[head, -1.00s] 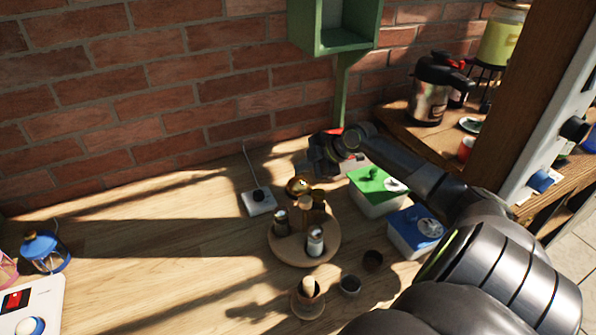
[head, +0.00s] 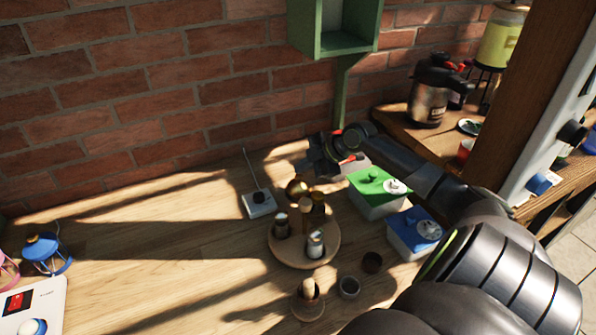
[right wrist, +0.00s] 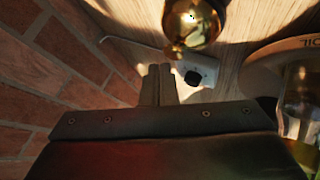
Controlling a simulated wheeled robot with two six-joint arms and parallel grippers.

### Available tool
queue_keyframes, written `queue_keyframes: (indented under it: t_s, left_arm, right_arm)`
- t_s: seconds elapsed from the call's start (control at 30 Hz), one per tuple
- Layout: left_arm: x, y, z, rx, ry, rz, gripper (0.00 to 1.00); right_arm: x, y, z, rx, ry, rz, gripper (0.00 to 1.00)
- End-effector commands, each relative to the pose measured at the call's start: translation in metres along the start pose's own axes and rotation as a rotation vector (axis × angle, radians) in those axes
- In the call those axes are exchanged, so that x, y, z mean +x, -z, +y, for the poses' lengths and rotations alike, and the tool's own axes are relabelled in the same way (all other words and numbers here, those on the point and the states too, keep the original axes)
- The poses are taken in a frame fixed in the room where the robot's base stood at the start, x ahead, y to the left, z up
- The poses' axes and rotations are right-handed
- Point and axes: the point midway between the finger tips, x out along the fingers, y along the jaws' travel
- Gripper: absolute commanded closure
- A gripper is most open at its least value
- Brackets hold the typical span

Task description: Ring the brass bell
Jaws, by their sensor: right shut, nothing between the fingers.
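The brass bell (head: 296,188) stands on the wooden table behind the round wooden tray in the head view. It also shows as a shiny golden dome (right wrist: 193,20) at the top of the right wrist view. My right gripper (head: 312,163) is behind the bell, near the brick wall, shut and empty. In the right wrist view its closed fingertips (right wrist: 158,72) point toward the table, apart from the bell, which lies up and to the right of them. My left gripper is not in view.
A white box with a black knob and thin antenna (head: 259,203) stands left of the bell. The round tray (head: 291,260) holds shakers and bottles. Green-lidded (head: 372,180) and blue-lidded (head: 405,222) containers stand right. The table's left middle is clear.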

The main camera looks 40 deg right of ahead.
Motion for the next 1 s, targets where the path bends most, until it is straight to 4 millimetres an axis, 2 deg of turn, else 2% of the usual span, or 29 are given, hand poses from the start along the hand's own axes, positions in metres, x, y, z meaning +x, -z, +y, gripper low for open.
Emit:
queue_keyframes:
  t_s: [0.17, 0.7, 1.0]
  left_arm:
    - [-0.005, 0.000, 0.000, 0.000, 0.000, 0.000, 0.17]
    - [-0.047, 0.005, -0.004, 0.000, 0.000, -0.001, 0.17]
    - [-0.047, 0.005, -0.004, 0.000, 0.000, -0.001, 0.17]
  right_arm:
    - [-0.004, 0.003, 0.003, -0.001, -0.001, 0.000, 1.00]
    - [-0.041, 0.030, 0.030, -0.002, 0.000, 0.000, 1.00]
    - [-0.042, 0.031, 0.030, -0.001, 0.000, 0.000, 1.00]
